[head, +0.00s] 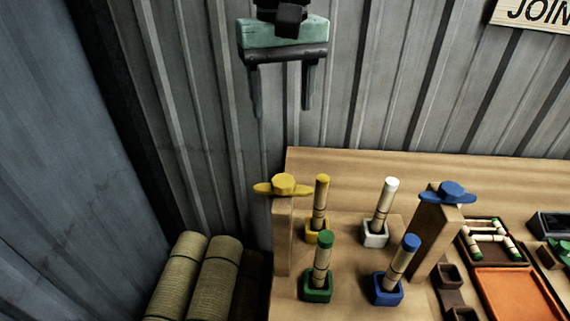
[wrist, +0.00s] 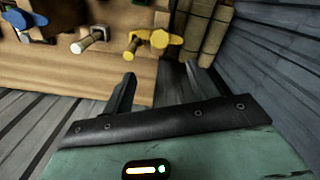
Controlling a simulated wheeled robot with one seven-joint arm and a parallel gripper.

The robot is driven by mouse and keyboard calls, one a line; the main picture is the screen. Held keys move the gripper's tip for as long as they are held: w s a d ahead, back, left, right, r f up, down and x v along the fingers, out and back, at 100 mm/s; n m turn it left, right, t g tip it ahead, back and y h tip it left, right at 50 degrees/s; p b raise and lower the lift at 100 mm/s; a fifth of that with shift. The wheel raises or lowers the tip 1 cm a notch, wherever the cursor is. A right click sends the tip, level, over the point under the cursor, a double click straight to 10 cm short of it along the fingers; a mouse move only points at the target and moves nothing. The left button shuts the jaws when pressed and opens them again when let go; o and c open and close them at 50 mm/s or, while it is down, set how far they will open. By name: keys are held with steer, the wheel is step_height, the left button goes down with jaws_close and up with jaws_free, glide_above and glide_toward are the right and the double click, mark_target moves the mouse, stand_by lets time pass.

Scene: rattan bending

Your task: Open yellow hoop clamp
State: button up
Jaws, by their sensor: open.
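The yellow hoop clamp shows as a yellow winged knob (head: 283,184) on top of a wooden post (head: 283,238) at the bench's left end. The knob also shows in the wrist view (wrist: 160,38), above and between my fingers in the picture. My gripper (head: 283,112) hangs in the air above the knob, fingers pointing down, open and empty. It is apart from the knob. In the wrist view my gripper (wrist: 158,76) has its two fingers spread, with nothing between them. I cannot tell how tightly the knob is turned.
A yellow-topped peg (head: 321,200) stands close right of the knob. White (head: 383,208), green (head: 322,260) and blue (head: 402,262) pegs stand in sockets. A blue knob (head: 447,194) tops another post. Rattan rolls (head: 184,272) stand left. A corrugated wall (head: 370,90) is behind.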

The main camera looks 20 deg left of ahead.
mark_target(283, 180)
step_height(283, 180, down, 16)
steer(key=p, duration=0.3)
steer(key=shift+r, duration=0.25)
steer(key=c, duration=1)
